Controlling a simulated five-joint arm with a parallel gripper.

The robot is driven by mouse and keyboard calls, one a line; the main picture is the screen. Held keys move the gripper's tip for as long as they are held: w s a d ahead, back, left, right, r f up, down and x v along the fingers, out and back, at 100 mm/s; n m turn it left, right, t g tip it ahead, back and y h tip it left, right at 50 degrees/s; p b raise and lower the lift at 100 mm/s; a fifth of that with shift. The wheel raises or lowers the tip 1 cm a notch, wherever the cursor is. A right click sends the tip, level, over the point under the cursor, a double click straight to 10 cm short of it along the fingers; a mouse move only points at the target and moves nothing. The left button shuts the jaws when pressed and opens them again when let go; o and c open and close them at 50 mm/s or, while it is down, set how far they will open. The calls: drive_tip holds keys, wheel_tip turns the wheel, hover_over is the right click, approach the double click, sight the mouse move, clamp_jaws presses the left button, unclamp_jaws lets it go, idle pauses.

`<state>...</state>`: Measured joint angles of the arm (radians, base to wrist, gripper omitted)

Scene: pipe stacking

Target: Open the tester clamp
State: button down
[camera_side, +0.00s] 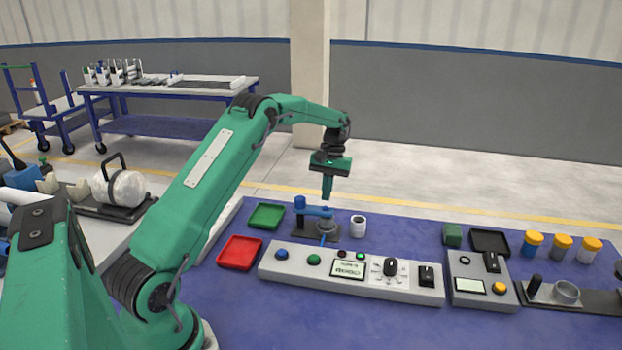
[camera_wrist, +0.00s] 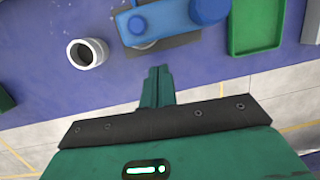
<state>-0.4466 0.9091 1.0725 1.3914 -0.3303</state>
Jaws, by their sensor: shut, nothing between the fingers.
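The tester clamp shows in the side view as a blue arm (camera_side: 316,211) with an upright blue knob on a dark base plate, behind the long control panel. In the wrist view the clamp's blue arm (camera_wrist: 170,18) lies at the top, with its round knob at the upper right. My gripper (camera_side: 327,197) points down just above the clamp in the side view. In the wrist view my gripper (camera_wrist: 158,72) has its fingers together and empty, apart from the clamp. The side view does not show clearly whether the fingertips touch the clamp.
A white hollow pipe piece (camera_side: 358,226) stands right of the clamp. A green tray (camera_side: 266,216) and a red tray (camera_side: 240,252) lie to its left. The long control panel (camera_side: 300,262) is in front. A dark tray (camera_side: 490,242) and yellow-capped jars (camera_side: 561,246) stand at the right.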

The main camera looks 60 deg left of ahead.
sight(325, 212)
drive_tip(key=shift+s+d, duration=0.75)
drive_tip(key=shift+s+d+m, duration=0.15)
drive_tip(key=shift+d+m, duration=0.35)
drive_tip(key=shift+m, duration=0.2)
idle(0.4)
drive_tip(key=shift+s+d+m, duration=0.2)
drive_tip(key=shift+d+m, duration=0.3)
drive_tip(key=shift+m, duration=0.3)
drive_tip(key=s+d+m, duration=0.1)
drive_tip(key=m, duration=0.1)
drive_tip(key=s+d+m, duration=0.1)
drive_tip(key=m, duration=0.1)
drive_tip(key=shift+d, duration=0.1)
drive_tip(key=shift+s+d, duration=0.45)
drive_tip(key=shift+s, duration=0.25)
drive_tip(key=shift+s+d, duration=0.15)
drive_tip(key=shift+s, duration=1.05)
drive_tip(key=shift+s+d, duration=0.1)
drive_tip(key=shift+s, duration=1.2)
